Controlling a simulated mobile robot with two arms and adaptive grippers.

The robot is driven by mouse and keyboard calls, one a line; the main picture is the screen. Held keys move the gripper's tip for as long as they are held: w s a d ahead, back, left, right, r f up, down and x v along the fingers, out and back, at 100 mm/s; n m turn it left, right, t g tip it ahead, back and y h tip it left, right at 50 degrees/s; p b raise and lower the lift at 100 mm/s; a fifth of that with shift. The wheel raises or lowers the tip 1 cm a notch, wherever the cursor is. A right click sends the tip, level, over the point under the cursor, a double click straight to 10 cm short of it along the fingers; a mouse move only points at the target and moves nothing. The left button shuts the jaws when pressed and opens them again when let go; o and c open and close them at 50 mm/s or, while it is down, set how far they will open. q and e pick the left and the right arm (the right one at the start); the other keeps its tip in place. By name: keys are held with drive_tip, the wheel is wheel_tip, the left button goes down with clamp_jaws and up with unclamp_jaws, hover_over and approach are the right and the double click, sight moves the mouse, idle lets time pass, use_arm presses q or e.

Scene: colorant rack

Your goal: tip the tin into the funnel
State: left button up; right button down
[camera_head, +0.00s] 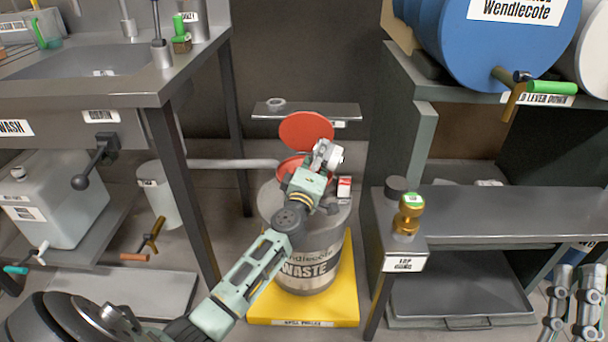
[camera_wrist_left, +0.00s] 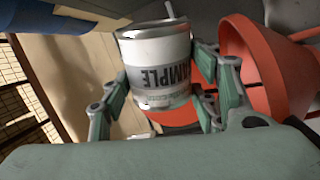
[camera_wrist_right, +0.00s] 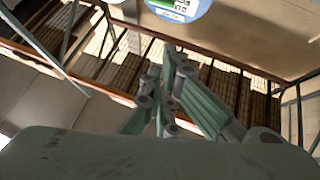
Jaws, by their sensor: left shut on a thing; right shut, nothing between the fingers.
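The tin (camera_wrist_left: 158,65) is a white and silver can with a SAMPLE label that appears upside down in the left wrist view. In the head view the small, partly hidden tin (camera_head: 333,157) looks tilted. My left gripper (camera_head: 320,158) is shut on it, fingers on both sides. It is held above the waste drum (camera_head: 308,268), close beside the red funnel (camera_head: 286,167). The funnel's round red lid (camera_head: 306,131) stands open behind. Red funnel parts (camera_wrist_left: 262,70) also show right of and below the tin. My right gripper (camera_head: 574,300) is shut and empty at the lower right.
The drum stands on a yellow spill pallet (camera_head: 258,306). A sink bench (camera_head: 130,92) is at left. A grey shelf (camera_head: 500,212) is at right, with a brass stamp-like object (camera_head: 408,216) on its near post. A blue barrel (camera_head: 490,45) lies above.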

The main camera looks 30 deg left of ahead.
use_arm(q)
drive_tip(key=shift+s+a+r+n, duration=0.2)
drive_tip(key=shift+a+n, duration=0.35)
drive_tip(key=shift+n, duration=0.25)
use_arm(e)
drive_tip(key=shift+w+f+g, duration=0.6)
drive_tip(key=shift+f, duration=0.25)
use_arm(q)
drive_tip(key=shift+f, duration=0.1)
use_arm(e)
drive_tip(key=shift+s+r, duration=0.1)
drive_tip(key=shift+r, duration=0.05)
use_arm(q)
drive_tip(key=shift+a+f+n+y, duration=0.1)
drive_tip(key=shift+f+n+y, duration=0.25)
drive_tip(key=shift+n, duration=0.25)
use_arm(e)
drive_tip(key=shift+s+r+t+y, duration=0.15)
drive_tip(key=shift+s+r+t, duration=0.25)
drive_tip(key=shift+r, duration=0.2)
drive_tip(key=shift+s+r+t+y, duration=0.15)
drive_tip(key=shift+s+r+t, duration=0.25)
drive_tip(key=shift+r, duration=0.15)
use_arm(q)
drive_tip(key=shift+f, duration=0.1)
use_arm(e)
drive_tip(key=shift+s+d+r, duration=0.1)
drive_tip(key=shift+s+r, duration=0.1)
drive_tip(key=shift+s, duration=0.05)
